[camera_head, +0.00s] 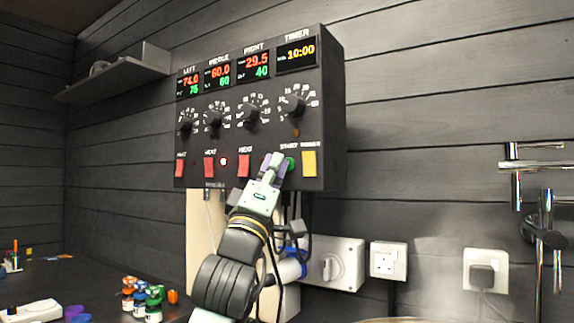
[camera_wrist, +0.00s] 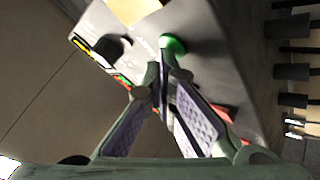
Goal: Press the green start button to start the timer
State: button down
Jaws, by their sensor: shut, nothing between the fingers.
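The dark control box (camera_head: 330,120) hangs on the wall with displays, knobs and buttons. The timer display (camera_head: 297,53) reads 10:00. The green start button (camera_head: 290,164) is at the lower right of the box, left of a yellow button. My gripper (camera_head: 274,160) is shut and empty, its fingertips just left of the green button and partly overlapping it. In the wrist view, the round green button (camera_wrist: 173,46) is just beyond the fingertips (camera_wrist: 163,58). I cannot tell whether they touch it.
A yellow button (camera_head: 309,164) is right of the green one, and red heat switches (camera_head: 243,166) are to the left. Four-way knobs aside, a switch box (camera_head: 338,262) and sockets (camera_head: 388,261) are below. Small bottles (camera_head: 153,303) stand on the worktop.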

jog(key=shift+s, duration=0.1)
jog(key=shift+s+a, duration=0.45)
jog(key=shift+s, duration=0.05)
jog(key=s+a, duration=0.1)
jog(key=s, duration=0.1)
jog(key=s+a, duration=0.2)
jog(key=shift+b, duration=0.4)
dwell(0.7)
